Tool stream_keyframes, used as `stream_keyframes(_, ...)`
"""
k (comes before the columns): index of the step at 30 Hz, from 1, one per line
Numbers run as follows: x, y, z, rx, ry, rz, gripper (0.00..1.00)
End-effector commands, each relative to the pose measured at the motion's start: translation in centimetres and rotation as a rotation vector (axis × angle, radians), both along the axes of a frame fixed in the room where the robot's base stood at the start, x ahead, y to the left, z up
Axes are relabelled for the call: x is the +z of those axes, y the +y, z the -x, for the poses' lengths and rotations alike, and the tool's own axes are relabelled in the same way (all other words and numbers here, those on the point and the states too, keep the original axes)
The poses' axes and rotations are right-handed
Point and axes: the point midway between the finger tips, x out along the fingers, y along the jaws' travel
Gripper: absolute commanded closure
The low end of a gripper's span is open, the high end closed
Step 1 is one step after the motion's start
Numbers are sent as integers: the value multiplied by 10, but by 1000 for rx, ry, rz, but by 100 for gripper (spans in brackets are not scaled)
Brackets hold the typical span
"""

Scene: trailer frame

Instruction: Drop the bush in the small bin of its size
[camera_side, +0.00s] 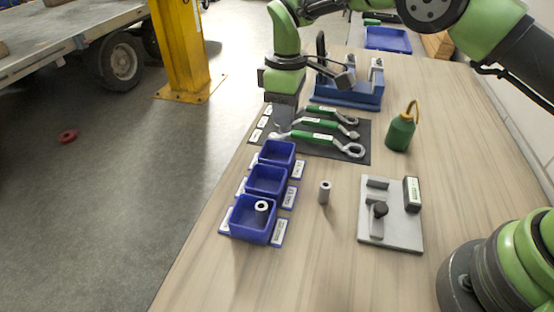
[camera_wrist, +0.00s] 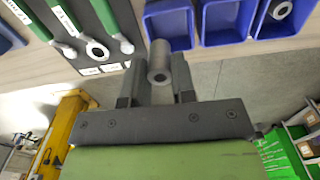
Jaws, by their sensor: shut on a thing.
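My gripper (camera_wrist: 157,84) is shut on a grey hollow bush (camera_wrist: 161,64), seen in the wrist view between the two fingers. The three blue bins stand in a row: far, middle (camera_side: 267,180) and front (camera_side: 252,224). A grey bush (camera_side: 261,207) stands in the front bin. Another bush (camera_side: 324,192) stands upright on the table right of the bins. The bin labels are too small to read.
Green-handled wrenches (camera_side: 322,138) lie on a dark mat (camera_side: 363,133) close to the gripper. A blue fixture (camera_side: 345,95) stands behind them. A green oil bottle (camera_side: 400,133) and a grey plate with a clamp (camera_side: 390,225) stand to the right. The table's left edge runs near the bins.

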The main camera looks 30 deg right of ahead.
Motion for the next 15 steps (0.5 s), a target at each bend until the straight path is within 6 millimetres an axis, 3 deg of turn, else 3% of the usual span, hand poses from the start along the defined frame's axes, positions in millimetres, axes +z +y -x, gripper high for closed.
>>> stream_keyframes(15,-52,0,0,1,0,-1,100)
